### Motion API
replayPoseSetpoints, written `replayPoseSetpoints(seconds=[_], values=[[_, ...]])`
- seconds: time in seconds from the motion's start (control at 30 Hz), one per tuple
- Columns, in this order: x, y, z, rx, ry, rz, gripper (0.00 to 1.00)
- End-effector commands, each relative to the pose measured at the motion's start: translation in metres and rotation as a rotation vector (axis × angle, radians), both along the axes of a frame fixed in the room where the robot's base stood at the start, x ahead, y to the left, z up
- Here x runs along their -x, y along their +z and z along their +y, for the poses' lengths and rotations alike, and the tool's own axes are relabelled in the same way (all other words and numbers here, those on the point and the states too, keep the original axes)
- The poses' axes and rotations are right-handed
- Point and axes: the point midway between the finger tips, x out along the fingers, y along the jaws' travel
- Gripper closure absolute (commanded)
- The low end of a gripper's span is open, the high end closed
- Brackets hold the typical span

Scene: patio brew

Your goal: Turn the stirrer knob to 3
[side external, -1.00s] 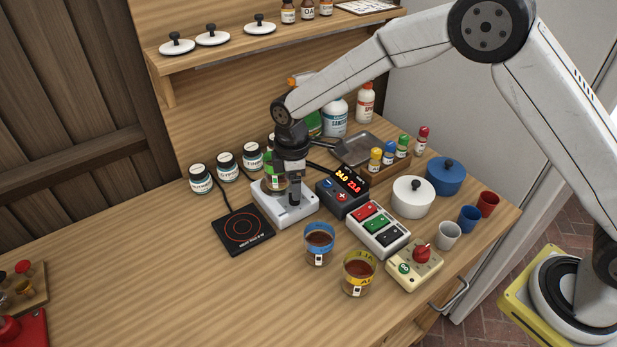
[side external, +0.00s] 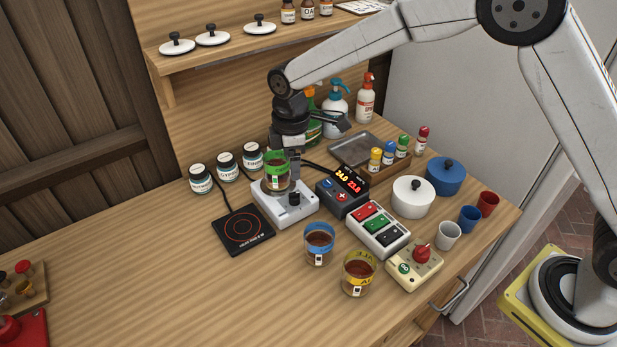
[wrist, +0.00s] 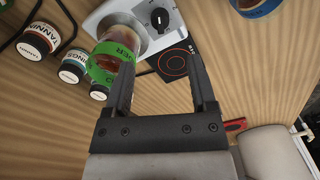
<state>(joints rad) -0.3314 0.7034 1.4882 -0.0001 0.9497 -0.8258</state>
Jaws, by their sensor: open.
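The stirrer (side external: 270,212) is a pale grey plate unit on the bench with a black knob (side external: 295,199) on its top right part. A beaker with a green band (side external: 276,172) and brown liquid stands on its plate. In the wrist view the knob (wrist: 160,19) shows a light pointer mark; its number cannot be read. My gripper (side external: 292,160) is open and empty, above and behind the knob, close beside the green-banded beaker. In the wrist view the gripper (wrist: 163,80) has its fingers apart, with the beaker (wrist: 112,55) partly behind the left finger.
A black hotplate (side external: 242,230) lies left of the stirrer, and a black display box (side external: 342,195) stands right. Blue-banded (side external: 319,244) and yellow-banded (side external: 358,275) beakers stand in front. A beige box with a red knob (side external: 422,253) is at right.

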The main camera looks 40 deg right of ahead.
Motion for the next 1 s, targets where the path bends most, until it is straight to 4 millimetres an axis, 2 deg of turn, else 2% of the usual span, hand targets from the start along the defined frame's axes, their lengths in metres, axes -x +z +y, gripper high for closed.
replayPoseSetpoints(seconds=[0.13,0.17,0.8,0.9,1.0], values=[[-0.001,0.036,0.000,-0.002,0.000,-0.006,0.27],[0.000,0.038,0.000,-0.001,0.015,-0.003,0.27],[0.000,0.034,0.000,0.000,0.784,0.000,0.27],[0.001,0.005,0.000,0.000,0.787,0.006,0.27],[0.000,-0.010,0.000,0.000,0.785,0.003,0.27]])
